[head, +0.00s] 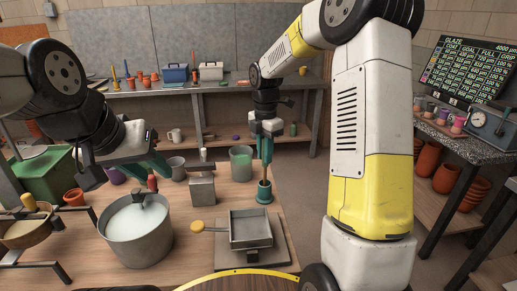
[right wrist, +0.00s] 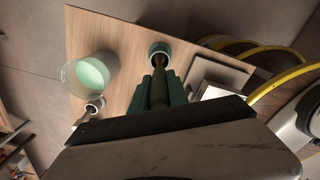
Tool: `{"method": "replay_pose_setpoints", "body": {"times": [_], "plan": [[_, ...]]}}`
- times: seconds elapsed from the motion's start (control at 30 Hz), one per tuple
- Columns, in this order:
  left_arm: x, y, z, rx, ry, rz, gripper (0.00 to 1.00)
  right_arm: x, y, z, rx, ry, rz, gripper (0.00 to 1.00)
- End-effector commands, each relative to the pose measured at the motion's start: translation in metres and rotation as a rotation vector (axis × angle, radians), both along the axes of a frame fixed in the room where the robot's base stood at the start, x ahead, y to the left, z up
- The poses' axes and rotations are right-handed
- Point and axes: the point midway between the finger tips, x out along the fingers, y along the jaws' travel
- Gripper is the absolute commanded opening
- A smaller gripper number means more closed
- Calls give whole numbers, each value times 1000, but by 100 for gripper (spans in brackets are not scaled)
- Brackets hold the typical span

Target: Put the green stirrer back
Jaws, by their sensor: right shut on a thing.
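The green stirrer (head: 264,172) hangs upright in my right gripper (head: 265,158), which is shut on its dark green handle (right wrist: 158,88). Its brown lower part points down at a small teal holder (head: 264,195) on the wooden table. In the right wrist view the stirrer lines up with the mouth of this holder (right wrist: 160,49); I cannot tell how deep its tip sits. My left gripper (head: 163,166) is above the back of a large metal pot (head: 139,243), beside a red-handled thing; whether its fingers are open is unclear.
A clear jar of green glaze (head: 241,164) stands behind and left of the holder; it also shows in the right wrist view (right wrist: 92,72). A square metal tray (head: 250,230) is in front of the holder. A metal block (head: 202,190) and a yellow-ended tool (head: 197,227) are left of it.

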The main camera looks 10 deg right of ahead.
Motion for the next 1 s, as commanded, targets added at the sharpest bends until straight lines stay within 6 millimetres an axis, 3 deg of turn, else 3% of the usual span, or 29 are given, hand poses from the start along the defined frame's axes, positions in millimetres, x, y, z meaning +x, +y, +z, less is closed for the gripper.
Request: {"method": "replay_pose_setpoints", "body": {"times": [0.63,0.67,0.77,1.0], "plan": [[0,0,0,0,0,0,36,0,0,-12,0,1,0,0],[0,0,0,0,0,0,36,0,0,-12,0,1,0,26],[0,0,0,0,0,0,36,0,0,-11,0,0,0,46],[0,0,0,0,0,0,36,0,0,-11,0,0,0,46]]}}
